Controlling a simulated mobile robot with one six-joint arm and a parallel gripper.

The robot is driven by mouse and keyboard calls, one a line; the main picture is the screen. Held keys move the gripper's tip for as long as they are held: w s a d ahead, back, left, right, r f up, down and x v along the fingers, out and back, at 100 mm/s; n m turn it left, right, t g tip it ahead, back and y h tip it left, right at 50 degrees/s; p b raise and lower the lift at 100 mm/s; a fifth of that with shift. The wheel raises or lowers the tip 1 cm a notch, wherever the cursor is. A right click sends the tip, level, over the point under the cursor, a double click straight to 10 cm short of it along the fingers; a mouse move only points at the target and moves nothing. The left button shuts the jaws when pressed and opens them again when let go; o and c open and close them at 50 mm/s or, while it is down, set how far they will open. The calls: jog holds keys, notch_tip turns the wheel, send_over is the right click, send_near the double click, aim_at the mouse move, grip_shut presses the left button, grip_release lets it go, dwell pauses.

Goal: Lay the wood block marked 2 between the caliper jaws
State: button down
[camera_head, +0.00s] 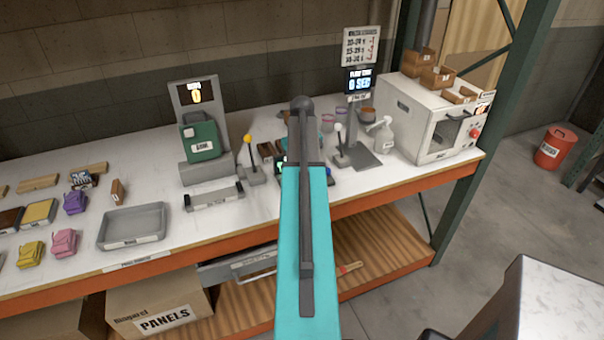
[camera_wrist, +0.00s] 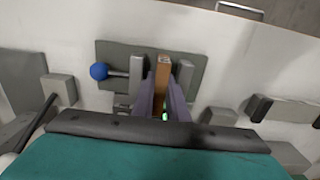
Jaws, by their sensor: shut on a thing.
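A narrow brown wood block (camera_wrist: 162,67) stands out from between the fingers of my gripper (camera_wrist: 163,86) in the wrist view. My gripper is shut on it. No number shows on the face I see. The block lines up between the two grey jaws of the caliper (camera_wrist: 109,49), one jaw on each side. I cannot tell whether it rests on the caliper's plate or hangs above it. A blue knob (camera_wrist: 98,71) sits at the caliper's left end. In the head view my arm hides the gripper, the block and most of the caliper.
A yellow-knobbed lever (camera_head: 248,140) and a white-knobbed lever (camera_head: 338,128) stand at either side of my arm. A grey bar device (camera_head: 213,198), a green scale (camera_head: 200,138) and a grey tray (camera_head: 132,229) are to the left. A white oven (camera_head: 412,118) stands at the right.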

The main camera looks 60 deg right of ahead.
jog(key=shift+f, duration=0.2)
jog(key=c, duration=2)
grip_release()
jog(key=shift+r, duration=0.1)
jog(key=shift+r+b, duration=1.5)
jog(key=shift+r, duration=4.6)
